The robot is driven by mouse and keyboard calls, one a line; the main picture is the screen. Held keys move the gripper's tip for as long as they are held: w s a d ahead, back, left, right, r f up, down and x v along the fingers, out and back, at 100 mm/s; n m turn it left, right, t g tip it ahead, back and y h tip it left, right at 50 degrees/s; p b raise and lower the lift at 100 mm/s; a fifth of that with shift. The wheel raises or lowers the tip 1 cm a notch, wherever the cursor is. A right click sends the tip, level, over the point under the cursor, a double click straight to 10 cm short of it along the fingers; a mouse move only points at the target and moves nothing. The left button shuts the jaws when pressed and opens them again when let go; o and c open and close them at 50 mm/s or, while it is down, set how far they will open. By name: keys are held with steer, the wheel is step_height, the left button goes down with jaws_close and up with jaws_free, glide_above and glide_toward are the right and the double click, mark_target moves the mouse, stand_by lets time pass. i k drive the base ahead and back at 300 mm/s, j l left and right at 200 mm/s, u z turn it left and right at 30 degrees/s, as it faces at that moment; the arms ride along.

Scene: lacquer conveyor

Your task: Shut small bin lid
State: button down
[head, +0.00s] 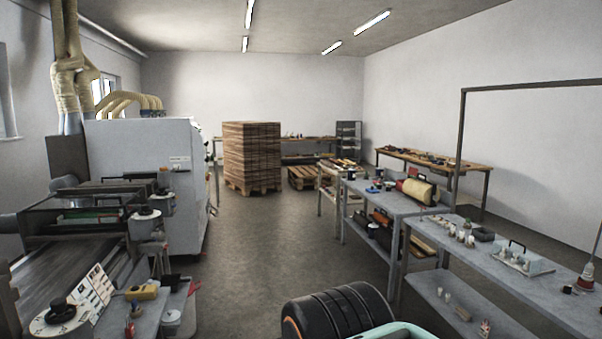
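I cannot pick out a small bin or its lid with certainty in the head view. A small pale container with a dark handle (515,258) stands on the right-hand grey bench. It is too small to tell whether it is a bin or has a lid. My gripper is not in view. Only a dark, rounded part and a pale teal part, likely of my own arm, show at the bottom centre.
A conveyor machine (150,150) fills the left side. Grey benches (540,290) with jars and tools line the right. A tall stack of wooden boards (252,155) stands at the back on a pallet. The floor aisle (260,240) between is clear.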

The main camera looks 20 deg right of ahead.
mark_target(412, 171)
steer(key=z, duration=1.25)
steer(key=i+l+z, duration=0.1)
steer(key=l+z, duration=0.3)
steer(key=i+l+z, duration=0.2)
steer(key=l+z, duration=0.15)
steer(key=l, duration=0.2)
steer(key=i+l+z, duration=0.25)
steer(key=l+z, duration=0.15)
steer(key=i+l+z, duration=0.6)
steer(key=z, duration=0.15)
steer(key=i+l+z, duration=0.2)
steer(key=i, duration=0.35)
steer(key=i+z, duration=0.2)
steer(key=i, duration=0.35)
steer(key=i+u, duration=0.15)
steer(key=i, duration=1)
steer(key=i+u, duration=0.1)
steer(key=i, duration=0.5)
steer(key=i+l+u, duration=0.15)
steer(key=i, duration=0.45)
steer(key=i+u, duration=0.85)
